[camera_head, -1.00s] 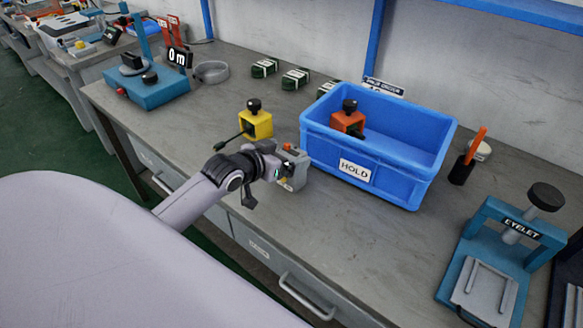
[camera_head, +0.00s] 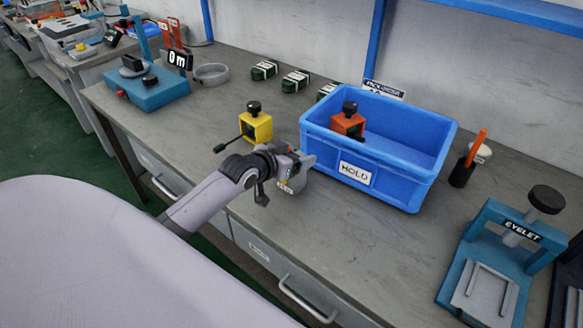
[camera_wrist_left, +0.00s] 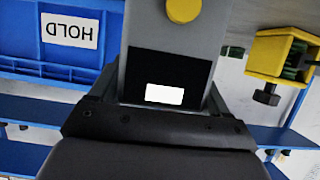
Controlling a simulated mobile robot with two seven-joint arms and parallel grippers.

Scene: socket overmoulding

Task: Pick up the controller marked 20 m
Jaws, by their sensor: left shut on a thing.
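My left gripper (camera_head: 283,168) is shut on a grey box-shaped controller (camera_head: 299,178) in front of the blue bin's left corner. In the left wrist view the controller (camera_wrist_left: 158,62) has a round yellow button and a black panel with a white label. No marking on that label can be read, so I cannot tell whether it says 20 m. The controller looks tilted in the head view; whether it is clear of the bench is hard to tell. My right gripper is not in view.
The blue HOLD bin (camera_head: 405,185) stands close behind the controller, with an orange clamp-like block (camera_head: 348,123) in it. A yellow block (camera_head: 257,127) stands behind my gripper. Several dark green bundles lie at the back. The teal EYELET press (camera_head: 500,255) is at the right.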

